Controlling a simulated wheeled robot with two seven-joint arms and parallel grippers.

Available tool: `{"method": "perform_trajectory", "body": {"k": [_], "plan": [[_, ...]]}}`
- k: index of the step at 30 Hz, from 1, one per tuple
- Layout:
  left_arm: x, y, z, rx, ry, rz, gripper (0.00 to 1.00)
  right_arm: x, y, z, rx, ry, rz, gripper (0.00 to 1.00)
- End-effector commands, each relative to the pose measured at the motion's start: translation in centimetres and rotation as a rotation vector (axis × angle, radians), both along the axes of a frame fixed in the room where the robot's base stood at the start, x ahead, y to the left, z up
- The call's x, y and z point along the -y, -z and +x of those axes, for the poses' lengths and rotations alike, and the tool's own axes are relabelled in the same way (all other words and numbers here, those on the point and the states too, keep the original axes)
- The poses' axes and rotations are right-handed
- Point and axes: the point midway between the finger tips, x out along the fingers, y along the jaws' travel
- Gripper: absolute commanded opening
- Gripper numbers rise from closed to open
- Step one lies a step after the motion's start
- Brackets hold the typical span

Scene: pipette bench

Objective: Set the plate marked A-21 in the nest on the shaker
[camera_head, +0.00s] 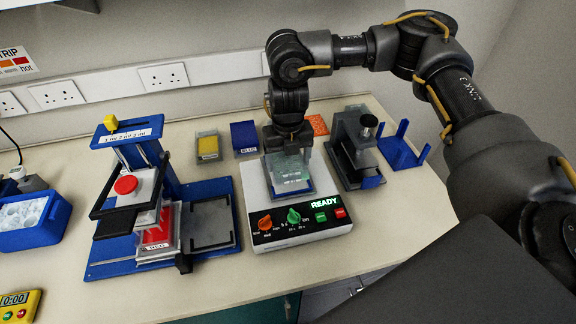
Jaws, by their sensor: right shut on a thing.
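The shaker (258,208) is a white box with an orange knob, a green knob, two small buttons and a lit READY display. My right gripper (289,146) points down over the top of the shaker and is shut on a pale, see-through plate (290,172). The plate is over the blue-edged nest (311,190). I cannot tell whether it rests in the nest or hangs just above it. Its marking is too small to read. The far side of the plate is hidden by my gripper. My left gripper is not in view.
A blue press stand (226,240) with a red button stands left of the shaker. A black-and-grey device (345,165) and a blue open rack (403,150) stand close on the right. Behind are a yellow-filled tray (208,147) and a blue box (244,136).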

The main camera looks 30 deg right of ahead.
Motion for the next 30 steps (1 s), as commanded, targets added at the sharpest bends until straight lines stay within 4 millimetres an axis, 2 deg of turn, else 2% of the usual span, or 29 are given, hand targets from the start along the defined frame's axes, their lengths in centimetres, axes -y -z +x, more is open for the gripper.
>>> {"method": "perform_trajectory", "body": {"k": [3,7,22,23,27,30], "plan": [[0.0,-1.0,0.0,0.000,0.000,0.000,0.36,0.0,1.5,-0.1,-0.008,0.002,0.001,0.55],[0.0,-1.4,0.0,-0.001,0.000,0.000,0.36,0.0,2.8,0.0,-0.004,0.001,0.000,0.55],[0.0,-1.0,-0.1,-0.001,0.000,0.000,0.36,0.0,3.8,0.0,-0.002,0.001,0.001,0.55],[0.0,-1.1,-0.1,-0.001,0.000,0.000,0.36,0.0,3.6,0.1,-0.001,0.001,0.000,0.81],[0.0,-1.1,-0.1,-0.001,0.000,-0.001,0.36,0.0,3.6,0.1,-0.002,0.001,0.000,0.99],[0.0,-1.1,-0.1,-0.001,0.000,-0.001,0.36,0.0,3.6,0.1,-0.002,0.001,0.000,0.99]]}}
